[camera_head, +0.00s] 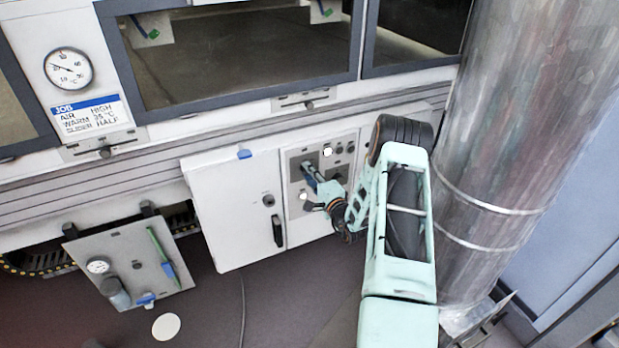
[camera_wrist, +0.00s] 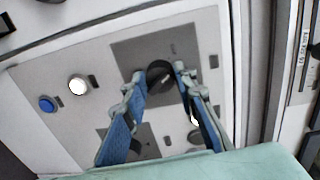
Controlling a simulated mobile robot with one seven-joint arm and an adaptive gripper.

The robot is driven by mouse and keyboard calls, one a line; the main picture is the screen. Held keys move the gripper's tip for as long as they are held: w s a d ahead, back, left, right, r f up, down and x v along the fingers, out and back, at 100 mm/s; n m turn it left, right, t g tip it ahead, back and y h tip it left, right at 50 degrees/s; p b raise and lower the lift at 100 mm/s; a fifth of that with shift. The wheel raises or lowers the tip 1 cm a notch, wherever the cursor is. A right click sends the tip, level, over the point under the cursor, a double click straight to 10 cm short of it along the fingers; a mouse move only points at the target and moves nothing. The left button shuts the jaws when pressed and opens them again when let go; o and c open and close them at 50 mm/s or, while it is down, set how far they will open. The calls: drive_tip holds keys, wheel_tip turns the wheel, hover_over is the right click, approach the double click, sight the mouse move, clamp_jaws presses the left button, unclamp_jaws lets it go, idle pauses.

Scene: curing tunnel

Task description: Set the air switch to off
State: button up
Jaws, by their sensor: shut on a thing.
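A black rotary knob (camera_wrist: 159,74) sits on a dark grey square plate (camera_wrist: 126,52) on the control panel. Its label is too small to read, so I cannot tell from lettering that it is the air switch. My gripper (camera_wrist: 160,72) has its fingertips on either side of the knob and is shut on it. In the head view my gripper (camera_head: 312,172) reaches the upper left of the control panel (camera_head: 294,208) and hides most of the knob. The knob's pointer position is not clear.
A second dark plate (camera_wrist: 152,143) lies beyond the fingers. A white lamp (camera_wrist: 77,86) and a blue button (camera_wrist: 47,103) are on the panel. A white cabinet door (camera_head: 232,208) is left of the panel; a metal column (camera_head: 510,150) is at right.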

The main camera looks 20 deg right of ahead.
drive_tip(key=shift+d+n+b, duration=0.1)
drive_tip(key=shift+n+b, duration=0.9)
drive_tip(key=shift+n, duration=0.4)
drive_tip(key=o, duration=1.2)
drive_tip(key=shift+c, duration=0.2)
drive_tip(key=s, duration=1.2)
drive_tip(key=shift+d+r, duration=0.15)
drive_tip(key=shift+r, duration=0.2)
